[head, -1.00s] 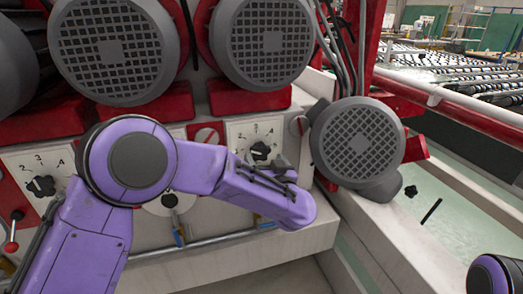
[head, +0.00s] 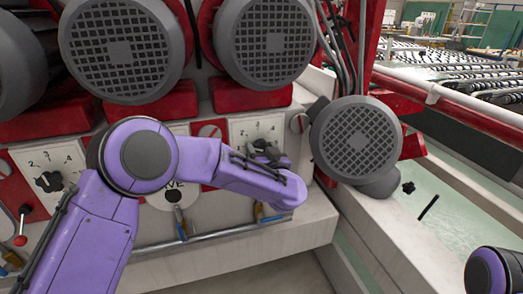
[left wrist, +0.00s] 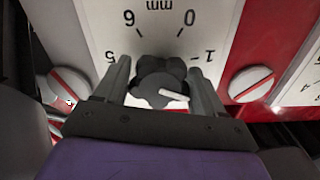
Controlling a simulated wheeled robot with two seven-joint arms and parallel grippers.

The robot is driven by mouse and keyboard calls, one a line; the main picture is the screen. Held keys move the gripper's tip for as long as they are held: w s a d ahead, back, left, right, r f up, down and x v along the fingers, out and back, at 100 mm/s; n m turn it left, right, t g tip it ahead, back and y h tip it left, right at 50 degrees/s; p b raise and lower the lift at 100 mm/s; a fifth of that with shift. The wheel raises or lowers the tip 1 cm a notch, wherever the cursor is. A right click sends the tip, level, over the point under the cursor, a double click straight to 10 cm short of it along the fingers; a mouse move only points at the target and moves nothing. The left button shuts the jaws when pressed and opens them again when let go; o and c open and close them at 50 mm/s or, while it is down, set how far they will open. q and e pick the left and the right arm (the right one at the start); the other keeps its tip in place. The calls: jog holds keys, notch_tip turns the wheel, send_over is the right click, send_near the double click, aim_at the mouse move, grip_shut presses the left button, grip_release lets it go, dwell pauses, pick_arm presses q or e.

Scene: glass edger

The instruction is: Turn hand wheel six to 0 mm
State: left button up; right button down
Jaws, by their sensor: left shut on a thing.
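My left gripper (left wrist: 160,85) has its two fingers on either side of a black lobed hand wheel (left wrist: 158,72) and is shut on it. A white pointer mark (left wrist: 173,96) on the wheel points right and slightly down in the left wrist view, below the 1. The white dial plate (left wrist: 160,40) appears upside down there, with 5, 6, 0, 1 and "mm" readable. In the head view my left gripper (head: 266,150) is at the rightmost dial plate (head: 240,127), and the wheel is mostly hidden. My right gripper is not in view.
Another dial with a black wheel (head: 48,182) and a red-knobbed lever (head: 21,238) are at the left. Large grey motors (head: 265,42) overhang the panel. A smaller motor (head: 357,140) stands just right of the gripper. A rail (head: 215,236) runs below.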

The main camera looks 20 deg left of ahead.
pick_arm(q)
jog(key=shift+f, duration=0.15)
jog(key=n+b, duration=0.2)
jog(key=n, duration=0.2)
jog(key=shift+d+f+n, duration=0.1)
jog(key=shift+f+n, duration=0.05)
jog(key=shift+n, duration=0.15)
jog(key=n+b, duration=0.3)
jog(key=n, duration=0.1)
jog(key=shift+f+n, duration=0.1)
jog(key=shift+n, duration=0.2)
jog(key=n+b, duration=0.4)
jog(key=n, duration=0.1)
jog(key=shift+n, duration=0.4)
jog(key=shift+n+b, duration=0.7)
jog(key=shift+b, duration=0.05)
jog(key=shift+s+n, duration=0.1)
jog(key=shift+n, duration=0.2)
jog(key=shift+r, duration=0.2)
jog(key=shift+d, duration=0.1)
